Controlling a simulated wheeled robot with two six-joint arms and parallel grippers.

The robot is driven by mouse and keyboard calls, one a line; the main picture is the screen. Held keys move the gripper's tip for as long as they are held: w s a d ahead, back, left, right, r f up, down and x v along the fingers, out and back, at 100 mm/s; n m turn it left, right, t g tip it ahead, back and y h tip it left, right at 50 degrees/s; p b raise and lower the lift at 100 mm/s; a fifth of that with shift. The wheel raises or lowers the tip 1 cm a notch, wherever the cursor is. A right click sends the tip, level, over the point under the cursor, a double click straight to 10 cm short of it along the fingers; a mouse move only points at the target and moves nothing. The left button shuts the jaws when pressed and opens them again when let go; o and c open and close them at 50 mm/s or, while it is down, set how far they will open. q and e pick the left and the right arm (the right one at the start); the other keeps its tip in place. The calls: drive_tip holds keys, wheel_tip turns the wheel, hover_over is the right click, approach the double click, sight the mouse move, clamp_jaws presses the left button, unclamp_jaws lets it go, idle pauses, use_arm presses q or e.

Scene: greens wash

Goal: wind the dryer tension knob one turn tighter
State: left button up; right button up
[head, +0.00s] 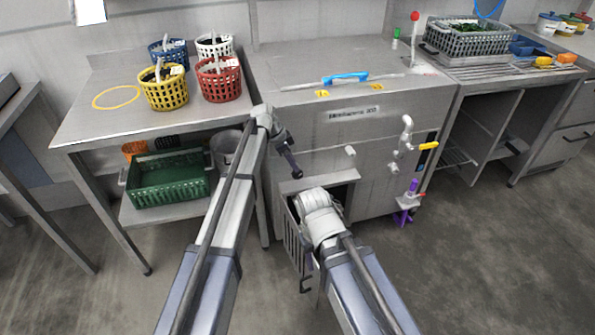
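The steel machine (300,105) stands in the middle, with a label on its sloped front. A small pale knob (350,151) sticks out of its front; I cannot tell if this is the tension knob. A yellow-handled part (428,146) is on a dark panel at the right of the front. My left gripper (292,165) has dark fingers and hangs before the machine's left front, left of the pale knob and seemingly apart from it. I cannot tell its opening. My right wrist is before the low opening in the machine; it mostly hides the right gripper's fingers.
The left table (95,125) bears blue, white, yellow and red baskets and a yellow ring; a green crate (168,180) is on its shelf. The lid has a blue handle (345,77). A purple valve (405,208) is low right. A grey crate (470,38) stands on the right counter.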

sight(298, 174)
use_arm(q)
drive_tip(key=b+x, duration=0.3)
drive_tip(key=x, duration=0.1)
drive_tip(key=shift+a, duration=0.15)
drive_tip(key=shift+d+f+b, duration=0.3)
drive_tip(key=shift+f+b, duration=0.15)
drive_tip(key=shift+b, duration=0.3)
clamp_jaws()
